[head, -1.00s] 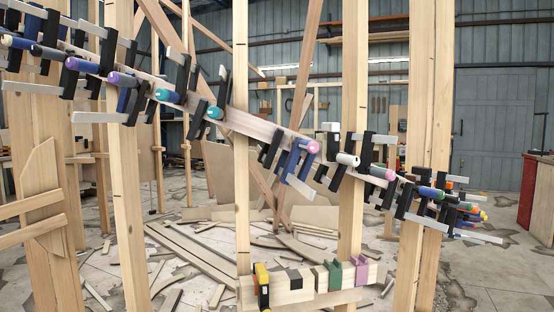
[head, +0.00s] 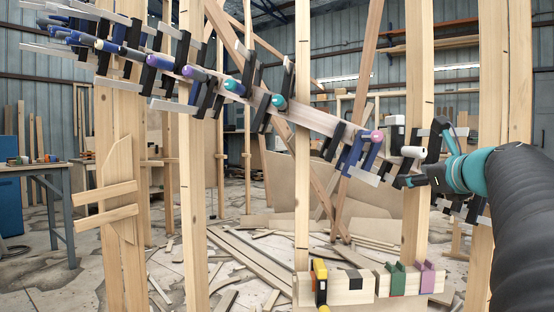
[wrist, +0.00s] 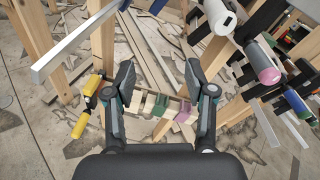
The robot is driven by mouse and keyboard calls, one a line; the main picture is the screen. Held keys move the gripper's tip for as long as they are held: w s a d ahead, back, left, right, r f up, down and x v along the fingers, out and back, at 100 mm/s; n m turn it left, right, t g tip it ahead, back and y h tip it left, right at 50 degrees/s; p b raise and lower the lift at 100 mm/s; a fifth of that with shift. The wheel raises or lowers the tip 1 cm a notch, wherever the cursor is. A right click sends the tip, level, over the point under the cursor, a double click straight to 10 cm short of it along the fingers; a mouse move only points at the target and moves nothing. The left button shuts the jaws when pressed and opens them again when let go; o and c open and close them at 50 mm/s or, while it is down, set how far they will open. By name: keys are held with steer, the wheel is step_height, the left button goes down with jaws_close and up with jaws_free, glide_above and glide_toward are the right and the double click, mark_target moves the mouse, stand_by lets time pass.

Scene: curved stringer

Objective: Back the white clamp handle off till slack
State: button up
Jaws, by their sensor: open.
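The white clamp handle (head: 412,151) sits on a dark clamp on the sloping curved wooden strip, right of the middle in the head view. In the wrist view the white handle (wrist: 219,17) is at the top, right of centre, beyond and above my right finger. My gripper (wrist: 160,75) is open, with nothing between its fingers and a clear gap to the handle in that view. In the head view my gripper (head: 418,179) is close below the white handle and small; part of the clamp behind it is hidden by my arm.
A pink-ended handle (wrist: 266,74) lies right of my gripper in the wrist view. Several clamps crowd the strip. Upright wooden posts (head: 303,140) stand close by. A low rail (head: 340,288) carries coloured clamps.

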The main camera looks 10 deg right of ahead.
mark_target(410, 150)
steer(key=s+d+r+m+t+h, duration=0.1)
steer(key=d+r+m+t+h, duration=0.1)
steer(key=d+r+m, duration=0.3)
steer(key=shift+n, duration=0.3)
steer(key=x, duration=0.8)
steer(key=f+p+x, duration=0.1)
steer(key=x, duration=0.4)
steer(key=shift+w, duration=0.15)
steer(key=shift+c, duration=0.3)
jaws_close()
